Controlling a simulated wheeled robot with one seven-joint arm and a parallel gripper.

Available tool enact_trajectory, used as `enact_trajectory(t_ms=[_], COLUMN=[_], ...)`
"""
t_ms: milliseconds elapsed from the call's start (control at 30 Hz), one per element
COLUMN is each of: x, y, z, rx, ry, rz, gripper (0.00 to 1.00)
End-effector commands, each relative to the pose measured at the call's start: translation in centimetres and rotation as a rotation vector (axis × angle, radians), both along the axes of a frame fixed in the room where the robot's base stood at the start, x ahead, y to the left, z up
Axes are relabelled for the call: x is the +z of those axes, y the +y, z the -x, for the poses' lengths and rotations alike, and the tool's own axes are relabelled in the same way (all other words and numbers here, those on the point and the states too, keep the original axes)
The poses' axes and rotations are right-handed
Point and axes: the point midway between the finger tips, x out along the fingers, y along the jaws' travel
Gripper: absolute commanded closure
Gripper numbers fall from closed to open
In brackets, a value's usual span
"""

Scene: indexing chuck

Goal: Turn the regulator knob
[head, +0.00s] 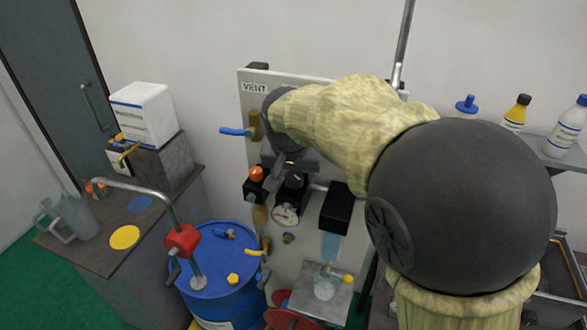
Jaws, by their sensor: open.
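A black round knob (294,180), which I take for the regulator knob, is on the upright panel (285,258) just above a round white-faced gauge (285,214). My arm reaches in from the right, in front of the panel. My gripper (284,170) is open at the knob, pointing down at its upper left. One grey finger shows just left of the knob; the other is mostly hidden by the hand. I cannot tell whether the fingers touch the knob.
An orange knob (256,174) on a black box is close left of my gripper. A blue-handled valve (236,131) sticks out above it. A blue drum (213,290) with a red pump (182,241) stands at lower left. Bottles line a shelf (556,160) at right.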

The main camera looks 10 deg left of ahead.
Motion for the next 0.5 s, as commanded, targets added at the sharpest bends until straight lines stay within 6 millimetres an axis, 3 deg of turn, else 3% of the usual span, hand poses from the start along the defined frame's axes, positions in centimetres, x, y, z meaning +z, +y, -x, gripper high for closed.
enact_trajectory(t_ms=[233, 433, 500], x=[-0.07, -0.05, -0.05], y=[-0.09, -0.12, -0.12], z=[-0.07, -0.09, -0.1], rx=[-0.002, -0.002, -0.002], ry=[0.0, 0.0, 0.0], rz=[0.0, 0.0, 0.0], gripper=[0.42, 0.82, 0.87])
